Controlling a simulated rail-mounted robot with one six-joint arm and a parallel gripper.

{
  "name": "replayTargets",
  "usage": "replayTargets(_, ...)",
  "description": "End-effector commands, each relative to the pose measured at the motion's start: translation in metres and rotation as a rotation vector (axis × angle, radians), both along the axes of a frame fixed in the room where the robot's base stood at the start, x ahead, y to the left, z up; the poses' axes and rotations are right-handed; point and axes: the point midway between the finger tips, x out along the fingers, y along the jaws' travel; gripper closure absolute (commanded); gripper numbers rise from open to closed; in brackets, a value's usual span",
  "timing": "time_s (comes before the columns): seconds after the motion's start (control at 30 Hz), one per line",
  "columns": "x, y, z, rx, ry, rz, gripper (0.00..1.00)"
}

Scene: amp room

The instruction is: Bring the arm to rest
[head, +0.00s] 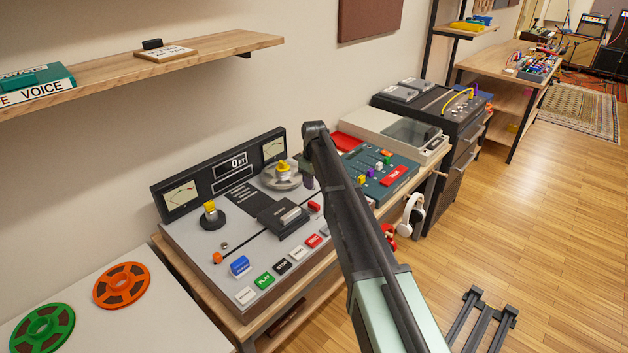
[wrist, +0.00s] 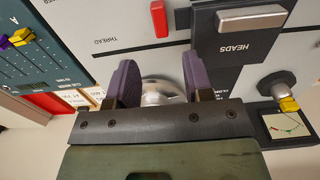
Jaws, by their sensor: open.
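My arm (head: 355,225) reaches up from the lower right in the head view and bends down over the right side of the grey tape deck (head: 185,250). The right-hand reel hub (head: 282,178) with a yellow top stands close to the gripper in the head view.
The black heads block (head: 283,215) and left hub (head: 211,216) rise from the deck. A mixer (head: 378,175) and a turntable (head: 395,130) stand to the right. White headphones (head: 411,215) hang at the bench edge. A shelf (head: 190,50) overhangs the left; open floor lies right.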

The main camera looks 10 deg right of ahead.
Motion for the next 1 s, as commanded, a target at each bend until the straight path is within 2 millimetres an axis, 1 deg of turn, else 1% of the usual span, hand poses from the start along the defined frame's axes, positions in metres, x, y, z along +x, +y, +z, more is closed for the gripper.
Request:
replayTargets(0.03, 0.0, 0.0, 0.009, 0.0, 0.0, 0.0, 0.53)
replayTargets(0.33, 0.0, 0.0, 0.006, 0.0, 0.0, -0.004, 0.53)
replayTargets(0.4, 0.0, 0.0, 0.006, 0.0, 0.0, -0.053, 0.53)
replayTargets(0.43, -0.004, 0.0, 0.006, 0.0, 0.0, -0.098, 0.53)
replayTargets(0.47, -0.021, 0.0, 0.006, 0.0, 0.0, -0.158, 0.53)
replayTargets(0.5, -0.052, 0.001, 0.006, -0.001, 0.001, -0.229, 0.53)
replayTargets(0.57, -0.105, 0.002, 0.006, -0.001, 0.001, -0.333, 0.53)
replayTargets(0.6, -0.144, 0.004, 0.006, -0.001, 0.001, -0.401, 0.53)
replayTargets(0.67, -0.204, 0.005, 0.006, -0.001, 0.001, -0.494, 0.53)
replayTargets(0.7, -0.242, 0.007, 0.006, -0.001, -0.001, -0.546, 0.53)
replayTargets(0.77, -0.293, 0.008, 0.006, -0.001, -0.001, -0.608, 0.53)
replayTargets(0.8, -0.322, 0.009, 0.006, -0.001, -0.001, -0.636, 0.53)
replayTargets(0.9, -0.372, 0.011, 0.006, -0.001, -0.001, -0.656, 0.53)
replayTargets(0.93, -0.381, 0.011, 0.006, -0.001, -0.001, -0.654, 0.53)
replayTargets(1.0, -0.392, 0.011, 0.006, -0.001, -0.001, -0.651, 0.53)
